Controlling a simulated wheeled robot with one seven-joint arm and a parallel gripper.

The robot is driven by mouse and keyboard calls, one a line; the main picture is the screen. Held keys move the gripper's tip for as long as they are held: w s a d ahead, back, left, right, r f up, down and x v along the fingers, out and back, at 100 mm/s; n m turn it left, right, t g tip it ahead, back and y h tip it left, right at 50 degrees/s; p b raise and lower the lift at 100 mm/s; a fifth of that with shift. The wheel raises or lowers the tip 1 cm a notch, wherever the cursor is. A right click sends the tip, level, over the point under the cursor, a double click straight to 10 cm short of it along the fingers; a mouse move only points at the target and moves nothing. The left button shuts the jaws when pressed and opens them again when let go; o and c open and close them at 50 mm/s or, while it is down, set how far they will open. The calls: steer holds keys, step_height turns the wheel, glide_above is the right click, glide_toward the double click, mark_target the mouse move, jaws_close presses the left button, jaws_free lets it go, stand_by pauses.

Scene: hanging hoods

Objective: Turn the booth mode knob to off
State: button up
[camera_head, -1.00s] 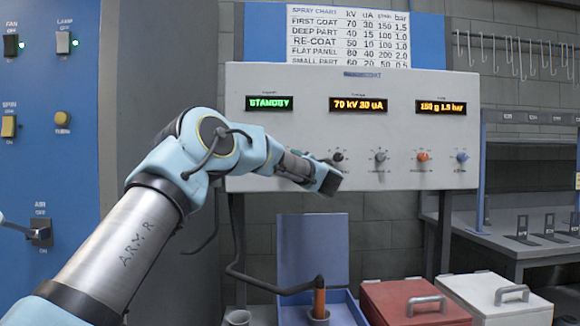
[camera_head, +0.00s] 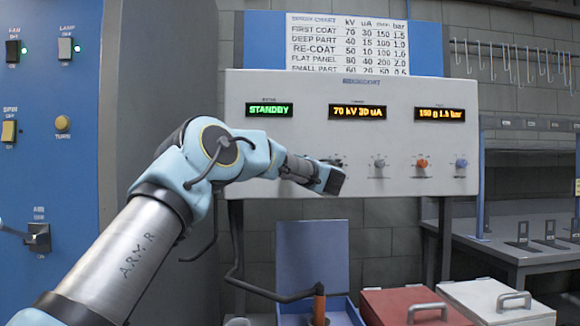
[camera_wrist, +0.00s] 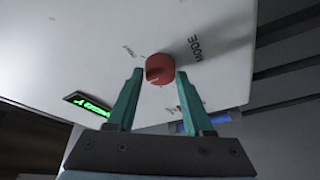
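The booth mode knob is a red round knob (camera_wrist: 159,69) with a pointer mark, next to the word MODE in the wrist view. It is on the pale control panel (camera_head: 300,140). My gripper (camera_wrist: 160,74) is open, with one teal finger on each side of the knob. Small gaps seem to show between the fingertips and the knob; contact is not clear. In the head view my gripper (camera_head: 328,178) is at the panel's lower left and hides the mode knob. The green display (camera_head: 270,110) reads STANDBY.
Below the panel are an open blue box (camera_head: 312,250), a red lidded box (camera_head: 400,303) and a white lidded box (camera_head: 490,300).

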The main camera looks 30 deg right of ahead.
steer(key=o, duration=0.4)
steer(key=shift+c, duration=0.2)
steer(key=s+f+b, duration=0.1)
steer(key=s+b, duration=0.2)
steer(key=s, duration=0.7)
steer(key=shift+s+a+f, duration=0.3)
steer(key=shift+a+f, duration=0.1)
steer(key=shift+a, duration=0.05)
